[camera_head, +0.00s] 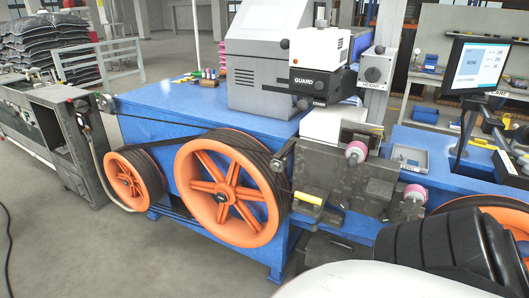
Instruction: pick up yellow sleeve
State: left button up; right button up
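A small yellow sleeve (308,198) lies level on the dark metal front of the blue machine, just right of the large orange pulley (228,188). It is small in the picture, and I cannot tell how it is held there. Neither of my grippers shows in the head view. A black ribbed part, which looks like a link of my arm, is at the lower right, apart from the sleeve in the picture.
A smaller orange pulley (130,180) sits at left, joined to the large one by black belts. Two pink-and-white rollers, one here (355,152), stick out right of the sleeve. A monitor (478,66) stands at right.

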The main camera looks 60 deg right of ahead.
aim_at(316, 201)
jog(key=z, duration=0.55)
jog(key=i, duration=1)
jog(key=z, duration=1.25)
jog(key=i, duration=0.2)
jog(key=z, duration=0.15)
